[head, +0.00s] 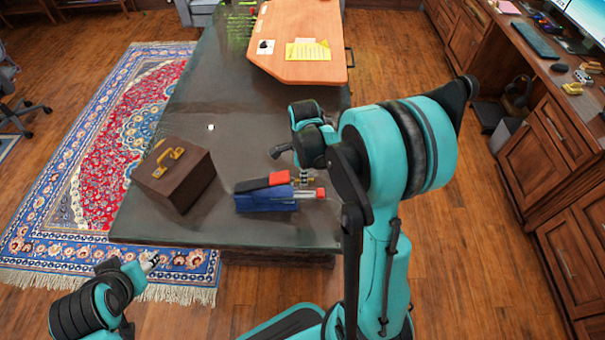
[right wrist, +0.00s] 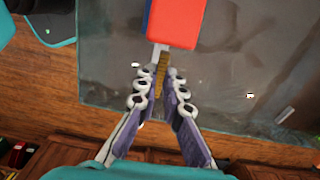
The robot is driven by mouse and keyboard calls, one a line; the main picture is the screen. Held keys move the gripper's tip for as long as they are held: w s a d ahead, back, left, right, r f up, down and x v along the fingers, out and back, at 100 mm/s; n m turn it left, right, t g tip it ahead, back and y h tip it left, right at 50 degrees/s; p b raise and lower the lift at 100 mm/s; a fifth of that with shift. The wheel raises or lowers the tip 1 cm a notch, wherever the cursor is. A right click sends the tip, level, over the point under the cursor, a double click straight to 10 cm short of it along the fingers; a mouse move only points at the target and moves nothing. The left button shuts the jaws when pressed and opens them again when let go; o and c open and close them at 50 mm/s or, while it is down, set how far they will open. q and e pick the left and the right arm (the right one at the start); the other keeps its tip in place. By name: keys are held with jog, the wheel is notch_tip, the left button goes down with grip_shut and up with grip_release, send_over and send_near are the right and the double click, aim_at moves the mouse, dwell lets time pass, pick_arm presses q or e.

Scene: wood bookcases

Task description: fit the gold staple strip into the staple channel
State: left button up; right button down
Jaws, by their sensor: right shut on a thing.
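The stapler (head: 262,201) has a blue base and a red-and-black top and lies on the dark table. Its pale staple channel (head: 305,194) sticks out to the right, with a red end piece. In the right wrist view the stapler's red top (right wrist: 176,22) is ahead and part of the channel (right wrist: 154,56) shows. My right gripper (right wrist: 158,82) is shut on the gold staple strip (right wrist: 161,71), roughly in line with the channel. I cannot tell whether strip and channel touch. My left gripper (head: 150,262) is off the table's near left; its opening is unclear.
A brown box with a gold handle (head: 188,187) stands left of the stapler. A small white item (head: 211,127) lies farther back. An orange desk top (head: 290,62) is at the far end. The table's middle (head: 235,120) is mostly clear.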

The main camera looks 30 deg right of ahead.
jog(key=shift+a, duration=0.1)
jog(key=b, duration=0.5)
send_over(303, 195)
jog(key=shift+s+f, duration=0.1)
jog(key=shift+f, duration=2.8)
jog(key=shift+f+b, duration=0.8)
jog(key=shift+b, duration=0.05)
jog(key=c, duration=1.6)
grip_release()
jog(key=shift+r, duration=0.1)
notch_tip(303, 195, up, 12)
jog(key=shift+f, duration=0.1)
